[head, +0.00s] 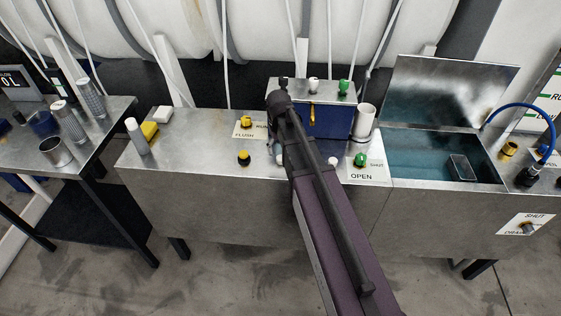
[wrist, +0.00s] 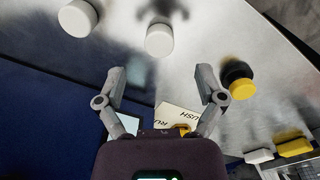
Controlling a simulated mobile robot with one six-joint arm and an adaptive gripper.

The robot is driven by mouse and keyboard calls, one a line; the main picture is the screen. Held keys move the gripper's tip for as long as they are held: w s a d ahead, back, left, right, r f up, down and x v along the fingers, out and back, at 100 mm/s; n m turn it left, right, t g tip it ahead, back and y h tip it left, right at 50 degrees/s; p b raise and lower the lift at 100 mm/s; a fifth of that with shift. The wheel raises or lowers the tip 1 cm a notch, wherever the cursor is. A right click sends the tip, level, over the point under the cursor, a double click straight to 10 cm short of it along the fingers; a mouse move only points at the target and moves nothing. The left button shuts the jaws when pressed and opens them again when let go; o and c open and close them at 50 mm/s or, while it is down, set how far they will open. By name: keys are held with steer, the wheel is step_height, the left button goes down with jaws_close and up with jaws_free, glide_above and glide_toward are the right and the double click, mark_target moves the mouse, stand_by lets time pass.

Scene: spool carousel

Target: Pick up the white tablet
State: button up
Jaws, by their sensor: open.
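My gripper (wrist: 162,82) shows in the wrist view with its two grey fingers apart and nothing between them. Two round white pieces (wrist: 159,39) (wrist: 77,18) lie on the metal top beyond the fingertips, apart from them. In the head view one (head: 333,161) is right of my arm; the other (head: 280,160) is partly hidden beside it. A small flat white block (head: 162,112) lies on the counter's left part; it also shows in the wrist view (wrist: 258,155). I cannot tell which white piece is the tablet. My arm hides the fingers in the head view.
A yellow-topped knob (head: 244,158), a green knob (head: 361,160) and a white cup (head: 365,120) stand near my arm. A blue box (head: 330,121) is behind it. A yellow block (head: 150,130) and white bottle (head: 137,135) are left. An open basin (head: 430,150) is right.

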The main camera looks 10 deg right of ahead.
mark_target(280, 157)
steer(key=shift+f, duration=0.2)
steer(key=shift+w+f+b, duration=0.1)
steer(key=shift+f+b, duration=2.3)
steer(key=shift+b, duration=0.2)
steer(key=c, duration=1)
